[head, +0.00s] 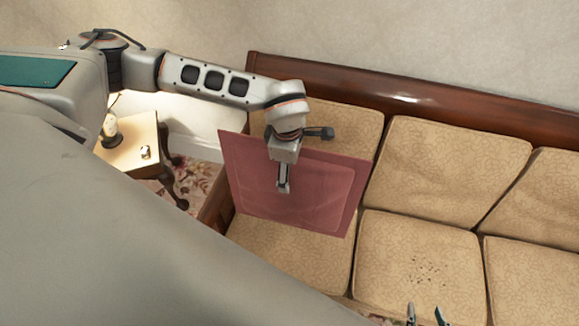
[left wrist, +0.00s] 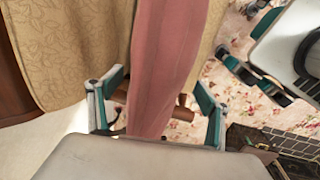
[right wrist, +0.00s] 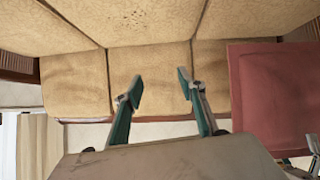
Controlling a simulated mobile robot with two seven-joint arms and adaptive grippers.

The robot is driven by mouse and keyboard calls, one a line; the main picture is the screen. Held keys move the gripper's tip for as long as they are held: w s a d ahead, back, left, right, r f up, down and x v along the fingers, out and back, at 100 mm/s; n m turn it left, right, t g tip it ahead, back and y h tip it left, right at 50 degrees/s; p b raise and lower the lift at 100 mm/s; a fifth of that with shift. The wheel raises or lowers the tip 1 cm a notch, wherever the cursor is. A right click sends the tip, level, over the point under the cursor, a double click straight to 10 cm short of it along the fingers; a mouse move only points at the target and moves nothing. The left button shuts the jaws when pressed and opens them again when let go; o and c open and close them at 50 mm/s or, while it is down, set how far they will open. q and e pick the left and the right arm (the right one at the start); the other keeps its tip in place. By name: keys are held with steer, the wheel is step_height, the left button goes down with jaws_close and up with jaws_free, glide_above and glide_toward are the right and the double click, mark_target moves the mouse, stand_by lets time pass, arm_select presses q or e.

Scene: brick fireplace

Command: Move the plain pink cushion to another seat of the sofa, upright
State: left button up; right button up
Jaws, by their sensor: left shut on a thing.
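The plain pink cushion (head: 320,200) is held over the left-end seat of the tan sofa (head: 420,262), its broad face toward the head camera. Whether its lower edge touches the seat cannot be told. My left gripper (head: 283,186) is shut on the cushion; in the left wrist view the cushion (left wrist: 168,60) runs between the two fingers. The cushion also shows at the right of the right wrist view (right wrist: 272,95). My right gripper (head: 426,317) is open and empty at the bottom edge of the head view; its parted fingers face the sofa in the right wrist view (right wrist: 158,88).
The middle seat and the seat right of it (head: 515,270) are bare, apart from dark specks on the middle one. The wooden back rail (head: 410,98) runs behind. A small side table (head: 135,158) with small objects stands left of the sofa. Patterned carpet (left wrist: 215,75) lies below.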

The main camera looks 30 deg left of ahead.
arm_select(q)
steer(key=w+a+f+g+b, duration=0.1)
steer(key=w+a+f+b, duration=0.2)
steer(key=w+f+b, duration=0.8)
steer(key=shift+w+g+b, duration=0.4)
steer(key=shift+w+b, duration=0.2)
steer(key=shift+w, duration=0.2)
arm_select(e)
step_height(320, 180, down, 10)
steer(key=shift+w, duration=0.25)
arm_select(q)
steer(key=shift+a+f, duration=0.1)
arm_select(e)
steer(key=shift+s+a+f, duration=0.1)
steer(key=shift+f, duration=0.05)
